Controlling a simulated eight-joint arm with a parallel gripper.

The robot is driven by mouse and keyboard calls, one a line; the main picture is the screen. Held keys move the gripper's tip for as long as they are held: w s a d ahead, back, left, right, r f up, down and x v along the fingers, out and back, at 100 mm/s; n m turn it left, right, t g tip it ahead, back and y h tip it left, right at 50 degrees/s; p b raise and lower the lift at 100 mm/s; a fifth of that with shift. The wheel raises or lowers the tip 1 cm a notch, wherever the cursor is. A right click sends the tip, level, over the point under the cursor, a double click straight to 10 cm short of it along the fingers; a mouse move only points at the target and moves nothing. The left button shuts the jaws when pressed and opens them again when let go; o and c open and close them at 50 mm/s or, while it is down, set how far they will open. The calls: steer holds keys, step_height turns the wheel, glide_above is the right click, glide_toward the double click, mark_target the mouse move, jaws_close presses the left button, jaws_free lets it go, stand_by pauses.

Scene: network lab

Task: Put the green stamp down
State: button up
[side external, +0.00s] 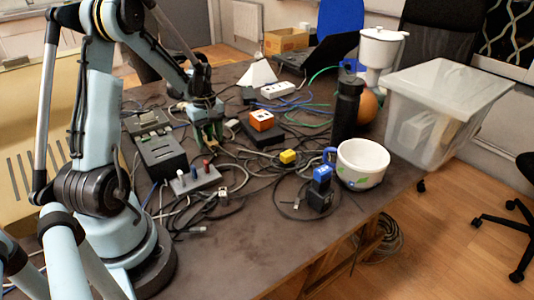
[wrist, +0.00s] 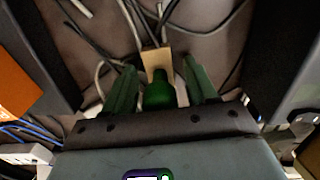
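The green stamp shows in the wrist view, with a rounded green handle (wrist: 159,92) pointing towards me and a tan block (wrist: 157,59) at its far end. My gripper (wrist: 160,78) has its two green fingers on either side of the handle, with a narrow dark gap on each side, so it looks open around the stamp. In the side external view my gripper (side external: 209,138) points down, low over the table behind the black box. The stamp is hard to make out there. Whether the tan block rests on the table cannot be told.
Cables lie around my gripper. A black box (side external: 160,152) and a grey strip with coloured knobs (side external: 195,179) are close by. An orange box (side external: 262,120) stands to the right. A mug (side external: 362,163) and black bottle (side external: 346,108) stand farther right. The front table (side external: 265,240) is clear.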

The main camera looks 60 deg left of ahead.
steer(key=shift+r, duration=0.1)
step_height(320, 180, up, 12)
steer(key=shift+f, duration=0.15)
steer(key=shift+d+r, duration=0.15)
steer(key=shift+r, duration=0.05)
steer(key=s+d+r+m+t, duration=0.1)
steer(key=d+m+t, duration=0.6)
steer(key=d+m, duration=1.1)
steer(key=d, duration=0.9)
steer(key=shift+d, duration=0.4)
